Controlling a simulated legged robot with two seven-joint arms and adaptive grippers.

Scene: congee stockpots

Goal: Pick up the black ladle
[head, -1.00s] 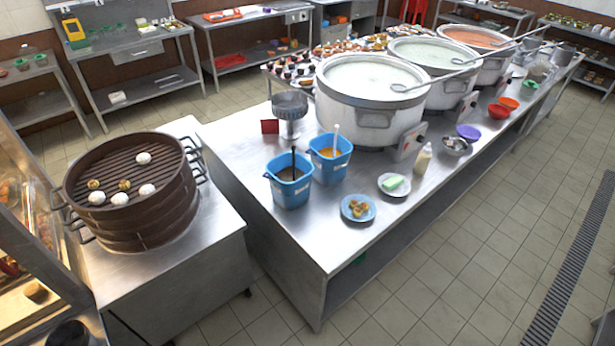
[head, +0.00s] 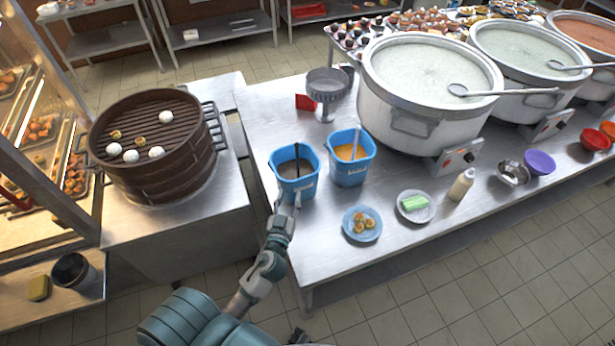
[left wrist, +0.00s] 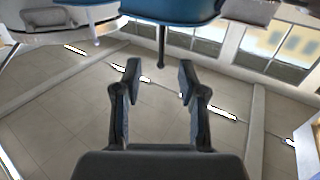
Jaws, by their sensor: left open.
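The black ladle (head: 297,158) stands in the left blue bucket (head: 292,186), its dark handle rising above the rim. In the left wrist view the ladle's thin handle (left wrist: 161,48) shows beyond the fingertips, roughly in line with the gap between them, and the blue bucket (left wrist: 165,10) is at the top edge. My left gripper (head: 289,197) is at the front of that bucket, below the handle's top in the picture. Its two fingers (left wrist: 156,78) are apart with nothing between them. The ladle's bowl is hidden in the bucket. My right gripper is not in view.
A second blue bucket (head: 349,172) with orange contents and a light-handled utensil stands close on the right. A plate of fried pieces (head: 362,237) lies in front. Large stockpots (head: 405,120) stand behind right; a brown steamer (head: 160,180) is left.

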